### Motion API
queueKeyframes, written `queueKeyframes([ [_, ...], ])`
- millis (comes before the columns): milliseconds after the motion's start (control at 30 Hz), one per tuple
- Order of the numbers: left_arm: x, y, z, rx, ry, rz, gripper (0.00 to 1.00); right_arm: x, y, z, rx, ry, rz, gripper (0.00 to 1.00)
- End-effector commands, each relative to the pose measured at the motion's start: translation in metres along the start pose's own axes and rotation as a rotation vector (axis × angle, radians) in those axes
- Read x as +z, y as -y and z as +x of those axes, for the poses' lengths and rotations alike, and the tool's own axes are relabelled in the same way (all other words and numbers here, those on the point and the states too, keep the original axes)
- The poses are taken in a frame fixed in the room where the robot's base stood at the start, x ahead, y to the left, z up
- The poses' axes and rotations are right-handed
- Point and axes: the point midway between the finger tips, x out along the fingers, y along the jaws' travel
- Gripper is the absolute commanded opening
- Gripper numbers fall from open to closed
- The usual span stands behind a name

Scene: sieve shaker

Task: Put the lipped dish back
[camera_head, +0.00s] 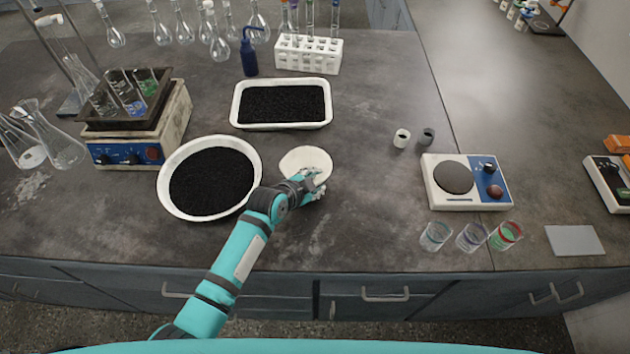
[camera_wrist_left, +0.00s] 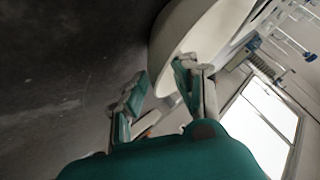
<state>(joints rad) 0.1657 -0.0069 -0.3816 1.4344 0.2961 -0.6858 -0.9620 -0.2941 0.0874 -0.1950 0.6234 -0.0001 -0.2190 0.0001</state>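A small cream-white round dish (camera_head: 304,157), which I take to be the lipped dish, is on the dark worktop between the round tray and the right side. My left gripper (camera_head: 316,184) is at its near right edge. In the left wrist view the pale dish (camera_wrist_left: 185,28) fills the top middle, its rim close to the fingertips. The fingers of the left gripper (camera_wrist_left: 160,80) stand apart, with part of the rim showing in or behind the gap. Contact is not clear. My right gripper is not in view.
A round white tray of black grains (camera_head: 212,178) is left of the dish, and a rectangular one (camera_head: 282,103) is behind it. A white tube rack (camera_head: 307,55) and blue bottle (camera_head: 248,53) stand farther back. A hotplate (camera_head: 466,182) and beakers (camera_head: 471,237) are right.

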Motion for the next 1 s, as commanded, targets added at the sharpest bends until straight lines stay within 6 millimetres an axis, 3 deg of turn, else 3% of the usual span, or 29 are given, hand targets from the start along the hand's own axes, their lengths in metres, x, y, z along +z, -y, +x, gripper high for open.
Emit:
queueKeyframes([
  [133, 0.000, 0.000, 0.000, 0.000, 0.000, 0.001, 0.29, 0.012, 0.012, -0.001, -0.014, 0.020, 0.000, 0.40],
  [367, 0.001, 0.000, -0.007, -0.001, 0.001, 0.002, 0.29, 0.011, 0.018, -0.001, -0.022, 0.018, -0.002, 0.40],
  [1000, 0.000, 0.000, -0.111, -0.002, -0.001, 0.002, 0.29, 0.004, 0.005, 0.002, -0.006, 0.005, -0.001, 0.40],
])
